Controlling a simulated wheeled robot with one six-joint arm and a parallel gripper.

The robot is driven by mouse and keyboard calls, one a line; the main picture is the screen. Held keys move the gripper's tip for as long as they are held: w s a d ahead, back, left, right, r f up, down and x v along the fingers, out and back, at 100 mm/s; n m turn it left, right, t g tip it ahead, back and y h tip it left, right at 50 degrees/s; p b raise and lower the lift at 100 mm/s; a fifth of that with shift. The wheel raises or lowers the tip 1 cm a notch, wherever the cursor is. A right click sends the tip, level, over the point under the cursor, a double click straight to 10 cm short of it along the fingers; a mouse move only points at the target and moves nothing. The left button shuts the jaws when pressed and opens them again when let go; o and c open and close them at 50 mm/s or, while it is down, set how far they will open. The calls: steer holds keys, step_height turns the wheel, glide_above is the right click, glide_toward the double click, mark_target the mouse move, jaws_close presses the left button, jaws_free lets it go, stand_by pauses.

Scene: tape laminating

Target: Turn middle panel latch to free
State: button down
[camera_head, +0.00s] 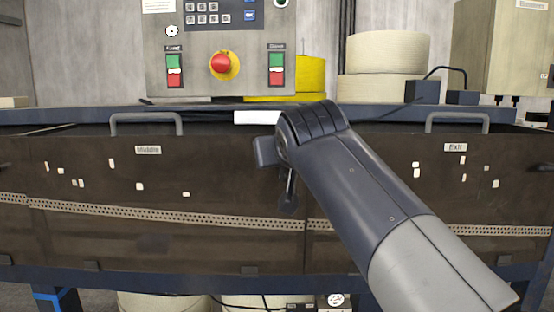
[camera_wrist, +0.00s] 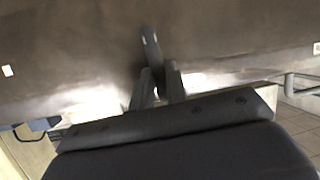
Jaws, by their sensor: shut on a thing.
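The middle panel (camera_head: 90,215) is a brown, see-through cover with a handle on top and a label reading "Middle". My gripper (camera_head: 288,190) is in front of its right end, close to the seam with the exit panel (camera_head: 400,205). In the wrist view my gripper (camera_wrist: 157,78) has its two fingers close together around the lower part of a small grey latch (camera_wrist: 150,45). The latch's upper end stands out between the fingertips against the brown panel. In the head view my arm and fingers cover most of the latch, and its exact angle cannot be told.
A control box (camera_head: 215,45) with a red stop button stands behind the panels. A yellow roll (camera_head: 311,75) and cream rolls (camera_head: 385,55) sit at the back. Panel handles (camera_head: 147,118) stick up along the top edge. The front of the middle panel's left part is clear.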

steer(key=shift+d+m, duration=0.2)
steer(key=shift+m, duration=0.1)
stand_by(0.4)
steer(key=c, duration=1.4)
jaws_free()
steer(key=shift+s, duration=0.1)
steer(key=b+v, duration=0.1)
steer(key=v, duration=0.9)
steer(key=shift+s+d, duration=0.25)
steer(key=shift+s, duration=0.05)
